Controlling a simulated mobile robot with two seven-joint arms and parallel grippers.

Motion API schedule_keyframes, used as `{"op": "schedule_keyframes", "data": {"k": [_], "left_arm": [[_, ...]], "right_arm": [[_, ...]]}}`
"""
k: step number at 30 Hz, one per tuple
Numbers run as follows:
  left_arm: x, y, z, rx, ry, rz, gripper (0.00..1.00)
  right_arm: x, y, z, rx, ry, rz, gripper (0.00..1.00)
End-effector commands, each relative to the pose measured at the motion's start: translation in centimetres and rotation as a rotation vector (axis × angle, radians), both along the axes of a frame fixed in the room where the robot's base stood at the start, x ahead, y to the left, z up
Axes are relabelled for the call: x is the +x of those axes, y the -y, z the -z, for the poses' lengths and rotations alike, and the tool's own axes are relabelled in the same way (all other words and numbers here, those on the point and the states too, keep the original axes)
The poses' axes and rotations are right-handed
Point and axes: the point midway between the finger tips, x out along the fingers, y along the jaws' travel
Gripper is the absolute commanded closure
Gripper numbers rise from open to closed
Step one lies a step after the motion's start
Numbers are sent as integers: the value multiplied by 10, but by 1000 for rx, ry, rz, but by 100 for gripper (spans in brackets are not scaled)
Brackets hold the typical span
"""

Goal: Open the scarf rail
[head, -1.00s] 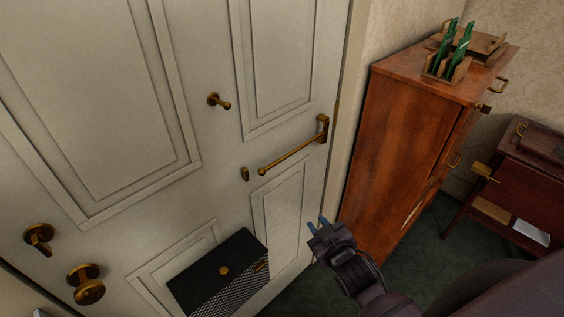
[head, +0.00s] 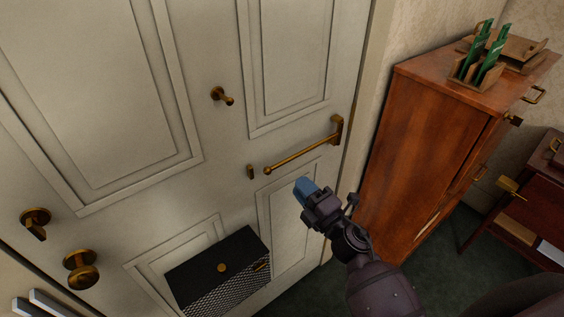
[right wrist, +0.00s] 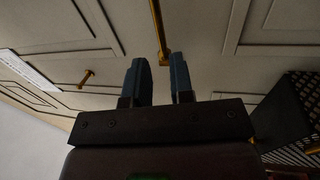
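The scarf rail (head: 302,153) is a thin brass bar on the cream panelled door (head: 110,100). It runs from a brass bracket at its right end to a free-looking left end, near a small brass catch (head: 250,171). My right gripper (head: 305,188) is below the rail in the head view, apart from it, with blue fingers pointing at the door. In the right wrist view the fingers (right wrist: 160,80) are open with an empty gap, and the rail (right wrist: 157,28) shows beyond them, end near the gap. My left gripper is not in view.
A black mesh-fronted box (head: 218,270) is on the door below. A brass peg (head: 220,96) is above the rail, and a brass knob (head: 80,270) is at lower left. A wooden cabinet (head: 420,150) stands close at the right of my right arm.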

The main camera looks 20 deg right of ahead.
Motion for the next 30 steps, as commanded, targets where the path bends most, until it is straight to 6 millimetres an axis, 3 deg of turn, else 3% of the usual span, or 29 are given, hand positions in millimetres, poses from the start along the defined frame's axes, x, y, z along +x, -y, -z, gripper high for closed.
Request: {"op": "schedule_keyframes", "data": {"k": [9,15,29,30], "left_arm": [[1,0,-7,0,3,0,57],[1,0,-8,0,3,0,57],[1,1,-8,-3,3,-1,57],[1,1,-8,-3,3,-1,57]], "right_arm": [[51,-19,-13,3,2,0,78],[73,-26,-17,3,0,2,78],[82,-30,-18,3,0,2,78],[82,-30,-18,2,-1,2,83]]}}
